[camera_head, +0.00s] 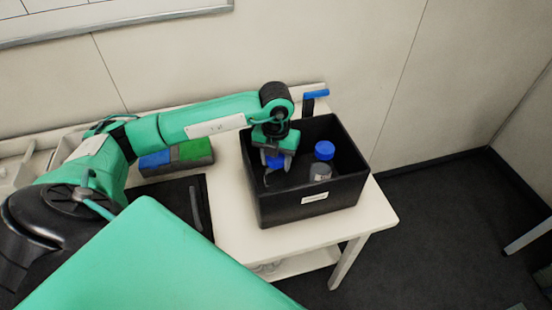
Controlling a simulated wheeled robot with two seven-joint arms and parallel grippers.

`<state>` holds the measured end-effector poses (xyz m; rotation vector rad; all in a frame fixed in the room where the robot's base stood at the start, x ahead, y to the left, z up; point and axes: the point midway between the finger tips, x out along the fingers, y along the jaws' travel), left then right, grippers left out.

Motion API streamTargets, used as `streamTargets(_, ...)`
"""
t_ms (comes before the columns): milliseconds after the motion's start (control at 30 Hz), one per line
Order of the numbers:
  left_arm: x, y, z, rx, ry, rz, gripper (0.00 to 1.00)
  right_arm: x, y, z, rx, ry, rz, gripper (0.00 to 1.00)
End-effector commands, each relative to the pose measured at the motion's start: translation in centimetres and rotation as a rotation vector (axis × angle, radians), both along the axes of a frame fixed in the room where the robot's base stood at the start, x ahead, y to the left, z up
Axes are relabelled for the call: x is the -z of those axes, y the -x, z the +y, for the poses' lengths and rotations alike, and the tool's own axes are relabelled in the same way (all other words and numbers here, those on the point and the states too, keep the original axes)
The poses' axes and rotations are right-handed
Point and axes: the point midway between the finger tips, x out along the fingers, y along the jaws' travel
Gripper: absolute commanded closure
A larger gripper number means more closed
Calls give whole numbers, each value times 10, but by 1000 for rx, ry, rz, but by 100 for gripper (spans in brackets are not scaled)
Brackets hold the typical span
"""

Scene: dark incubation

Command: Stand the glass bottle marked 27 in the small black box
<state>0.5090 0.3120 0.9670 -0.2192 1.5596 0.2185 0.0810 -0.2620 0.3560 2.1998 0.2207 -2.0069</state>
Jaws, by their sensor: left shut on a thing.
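The small black box (285,210) stands on the pale table, open at the top, with a white label on its front. My left gripper (274,158) points down inside the left part of the box. It is shut on a blue-capped glass bottle (275,162), of which mainly the cap shows. Whether this bottle touches the box floor cannot be told. A second blue-capped clear bottle (321,165) stands upright in the box, right of the gripper and apart from it. No number can be read on either bottle. My right gripper is not in view.
A rack with blue and green parts (178,158) lies on the table left of the box. A blue-topped upright object (316,95) stands behind the box. The table (370,215) has bare room right of and in front of the box. A wall is behind.

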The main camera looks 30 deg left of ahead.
Motion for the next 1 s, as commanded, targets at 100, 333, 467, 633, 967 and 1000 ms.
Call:
streamTargets(100,3,0,0,0,0,-1,95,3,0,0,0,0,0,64)
streamTargets(333,8,0,0,0,0,-1,95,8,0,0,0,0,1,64)
streamTargets(467,9,0,0,0,0,-1,49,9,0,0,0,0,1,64)
streamTargets(633,9,0,0,0,0,-1,27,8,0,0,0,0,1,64)
streamTargets(967,3,-1,0,0,-1,-2,27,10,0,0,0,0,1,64)
streamTargets(1000,-1,-1,0,0,-1,-3,27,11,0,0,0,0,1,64)
